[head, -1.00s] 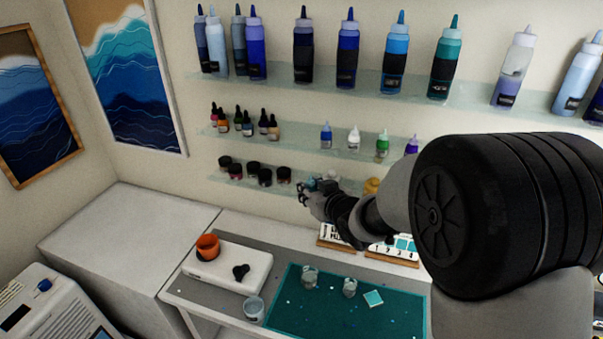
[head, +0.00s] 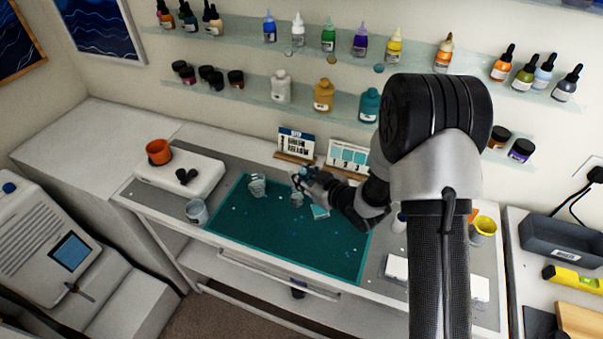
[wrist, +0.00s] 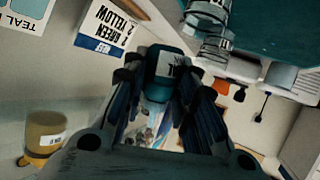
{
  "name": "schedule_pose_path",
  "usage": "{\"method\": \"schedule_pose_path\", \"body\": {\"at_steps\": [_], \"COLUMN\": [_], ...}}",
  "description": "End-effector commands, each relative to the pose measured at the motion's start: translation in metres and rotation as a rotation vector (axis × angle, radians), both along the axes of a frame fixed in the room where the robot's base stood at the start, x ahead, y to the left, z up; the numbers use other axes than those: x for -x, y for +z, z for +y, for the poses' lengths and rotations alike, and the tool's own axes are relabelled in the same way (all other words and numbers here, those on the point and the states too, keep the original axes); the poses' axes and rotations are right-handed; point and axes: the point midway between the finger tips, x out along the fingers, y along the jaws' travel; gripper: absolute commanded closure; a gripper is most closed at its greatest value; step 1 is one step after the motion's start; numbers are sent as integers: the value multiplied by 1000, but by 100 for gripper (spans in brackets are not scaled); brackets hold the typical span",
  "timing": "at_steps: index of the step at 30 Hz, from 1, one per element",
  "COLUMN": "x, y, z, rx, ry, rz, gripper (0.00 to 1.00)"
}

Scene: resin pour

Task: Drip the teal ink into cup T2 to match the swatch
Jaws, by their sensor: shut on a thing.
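My gripper (head: 304,178) hangs low over the teal mat (head: 300,245), close to the two clear cups. In the wrist view my gripper (wrist: 160,80) is shut on a small teal ink bottle (wrist: 165,65) with a white label. Its tip is not clear to see. One cup (head: 257,186) stands to the left of my gripper; the other cup (head: 296,199) is just below it in the head view. I cannot read which is T2. Both cups show at the wrist view's top right (wrist: 208,12). A teal swatch (head: 319,212) lies on the mat beside the right cup.
Two cards, a text card (head: 296,143) and a swatch card (head: 347,157), stand behind the mat. Shelves of bottles line the wall. The mat's front is clear.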

Motion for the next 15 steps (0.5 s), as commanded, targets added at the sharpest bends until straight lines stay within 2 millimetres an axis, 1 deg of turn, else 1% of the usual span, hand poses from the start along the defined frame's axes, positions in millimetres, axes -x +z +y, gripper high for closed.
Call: {"method": "schedule_pose_path", "body": {"at_steps": [10,15], "x": [-2,-5], "y": [1,-2], "z": [-2,-8], "rx": [371,561], "ry": [-1,-1], "rz": [-228,-342], "gripper": [97,97]}}
